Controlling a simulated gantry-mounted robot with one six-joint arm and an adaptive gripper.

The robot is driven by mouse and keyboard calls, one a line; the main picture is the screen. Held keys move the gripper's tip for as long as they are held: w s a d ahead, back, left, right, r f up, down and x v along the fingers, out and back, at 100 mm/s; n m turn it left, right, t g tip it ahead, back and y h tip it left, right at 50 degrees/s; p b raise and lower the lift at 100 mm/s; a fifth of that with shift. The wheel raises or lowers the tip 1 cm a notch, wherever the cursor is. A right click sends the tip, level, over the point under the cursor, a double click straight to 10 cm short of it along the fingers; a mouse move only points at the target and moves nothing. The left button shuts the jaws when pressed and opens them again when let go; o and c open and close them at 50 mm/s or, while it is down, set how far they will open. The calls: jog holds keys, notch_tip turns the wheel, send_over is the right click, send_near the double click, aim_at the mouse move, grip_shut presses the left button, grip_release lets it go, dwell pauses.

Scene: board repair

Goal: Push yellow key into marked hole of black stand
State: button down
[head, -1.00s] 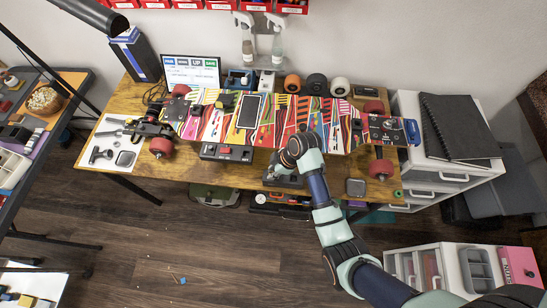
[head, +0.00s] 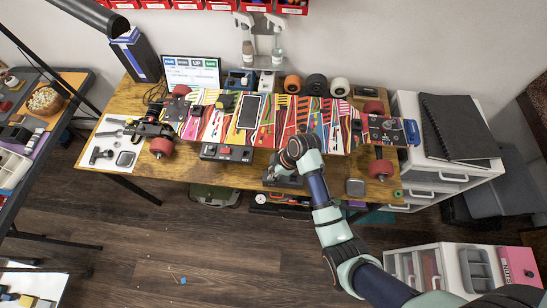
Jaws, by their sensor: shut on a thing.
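My gripper (head: 281,181) is at the front edge of the wooden table, in front of the skateboard. It points down and is partly hidden by my own wrist. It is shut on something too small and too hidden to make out. I cannot pick out the yellow key in this view. A dark box with red parts on top (head: 227,152) stands on the table to the left of my gripper. I cannot tell whether it is the black stand, and no marked hole can be made out.
A colourful skateboard (head: 220,128) with red wheels lies along the table (head: 215,176), behind my gripper. A white mat with tools (head: 107,150) lies at the left. Several wheels stand at the back.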

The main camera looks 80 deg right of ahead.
jog(key=shift+f, duration=0.45)
dwell(0.4)
jog(key=c, duration=0.6)
grip_release()
jog(key=shift+r, duration=0.1)
jog(key=shift+r+p, duration=1.4)
jog(key=shift+p, duration=0.15)
notch_tip(320, 180, up, 6)
jog(key=p, duration=0.6)
jog(key=shift+r, duration=0.1)
